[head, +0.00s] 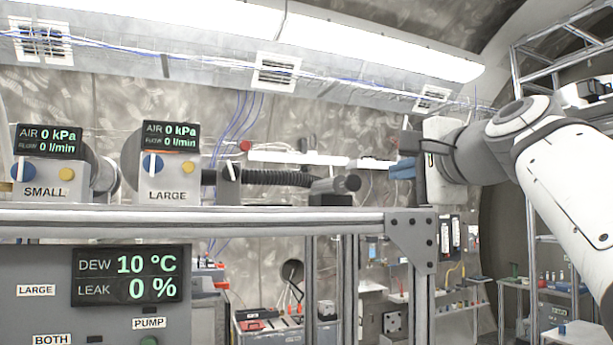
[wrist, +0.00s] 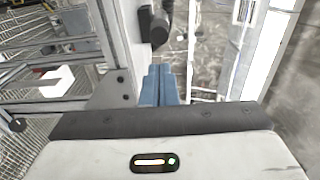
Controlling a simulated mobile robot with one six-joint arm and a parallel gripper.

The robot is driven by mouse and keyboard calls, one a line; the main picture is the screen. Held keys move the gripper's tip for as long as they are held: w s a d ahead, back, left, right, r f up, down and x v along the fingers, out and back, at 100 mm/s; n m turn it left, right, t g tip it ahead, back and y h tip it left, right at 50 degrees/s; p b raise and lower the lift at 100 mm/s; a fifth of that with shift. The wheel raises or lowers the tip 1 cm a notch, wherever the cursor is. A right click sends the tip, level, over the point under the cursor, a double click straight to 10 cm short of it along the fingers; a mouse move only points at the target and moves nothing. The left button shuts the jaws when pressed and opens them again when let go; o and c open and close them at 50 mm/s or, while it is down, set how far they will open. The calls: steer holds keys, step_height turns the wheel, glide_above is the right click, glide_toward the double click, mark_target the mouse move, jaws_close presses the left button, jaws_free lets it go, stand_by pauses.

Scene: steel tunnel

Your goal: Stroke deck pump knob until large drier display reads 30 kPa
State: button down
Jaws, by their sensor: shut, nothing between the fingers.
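The large drier (head: 168,183) stands on the deck. Its display (head: 171,136) reads AIR 0 kPa and FLOW 0 l/min. To its right, a ribbed black hose (head: 275,177) runs to a dark round knob (head: 349,184) on a black block, which looks like the deck pump. The knob also shows in the wrist view (wrist: 160,28), just beyond my fingertips. My gripper (head: 402,168) has blue fingers, shut and empty, to the right of the knob and apart from it. The fingers show in the wrist view (wrist: 159,84).
The small drier (head: 43,177) at left reads 0 kPa. A panel below the deck rail (head: 190,221) has a display (head: 127,275) reading DEW 10 °C, LEAK 0 %, and a PUMP label (head: 149,323). A bracketed post (head: 412,240) stands below my gripper. Shelves stand behind at right.

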mark_target(353, 182)
steer(key=p+x, duration=0.5)
steer(key=x, duration=0.8)
steer(key=shift+w+a, duration=0.1)
steer(key=shift+f, duration=0.1)
steer(key=shift+w, duration=0.1)
steer(key=shift+w+a, duration=0.2)
steer(key=shift+w, duration=0.1)
steer(key=x, duration=0.2)
steer(key=shift+w+a, duration=0.1)
steer(key=shift+w, duration=0.2)
